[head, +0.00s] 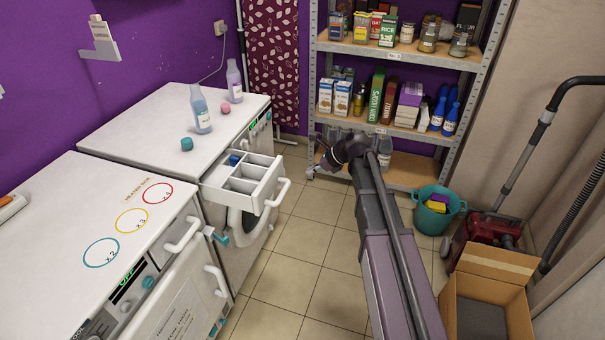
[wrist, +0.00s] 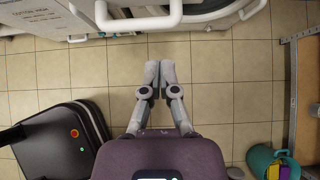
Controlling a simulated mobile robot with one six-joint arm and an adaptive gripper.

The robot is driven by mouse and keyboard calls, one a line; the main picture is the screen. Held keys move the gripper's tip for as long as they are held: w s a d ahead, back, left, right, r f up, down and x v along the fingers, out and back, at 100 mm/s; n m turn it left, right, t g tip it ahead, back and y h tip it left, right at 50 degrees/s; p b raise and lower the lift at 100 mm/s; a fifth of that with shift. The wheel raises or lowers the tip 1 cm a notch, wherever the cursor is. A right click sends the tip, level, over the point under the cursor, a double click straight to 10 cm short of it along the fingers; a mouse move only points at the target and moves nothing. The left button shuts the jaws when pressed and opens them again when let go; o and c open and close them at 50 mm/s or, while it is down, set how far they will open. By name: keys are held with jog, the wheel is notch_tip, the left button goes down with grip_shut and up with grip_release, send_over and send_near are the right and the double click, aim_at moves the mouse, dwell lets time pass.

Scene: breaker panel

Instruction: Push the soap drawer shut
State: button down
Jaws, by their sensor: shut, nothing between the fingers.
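The soap drawer (head: 243,184) is pulled out from the front of the far white washing machine (head: 185,116). It is white, with several open compartments, a blue piece in one, and a white handle (head: 281,192) on its front. A white handle close to the top edge of the wrist view (wrist: 140,20) looks like the same one. My gripper (head: 326,160) is out over the floor, to the right of the drawer and apart from it. In the wrist view its two fingers (wrist: 160,68) are together and empty, with floor tiles behind them.
Two bottles (head: 201,110) and two caps (head: 187,144) stand on the far machine. A nearer white machine (head: 110,210) has handles sticking out. A shelf rack (head: 400,55) stands behind my gripper. A teal bucket (head: 436,209) and cardboard box (head: 488,295) are at right. Tiled floor between is clear.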

aim_at(276, 181)
jog(key=b+x, duration=0.6)
jog(key=x, duration=0.3)
jog(key=shift+w+f+b, duration=0.1)
jog(key=shift+f+b, duration=0.15)
jog(key=shift+b, duration=0.05)
jog(key=a, duration=0.1)
jog(key=w+a, duration=0.1)
jog(key=shift+a, duration=0.4)
jog(key=shift+w+a, duration=0.2)
jog(key=shift+a, duration=0.5)
jog(key=shift+w, duration=0.15)
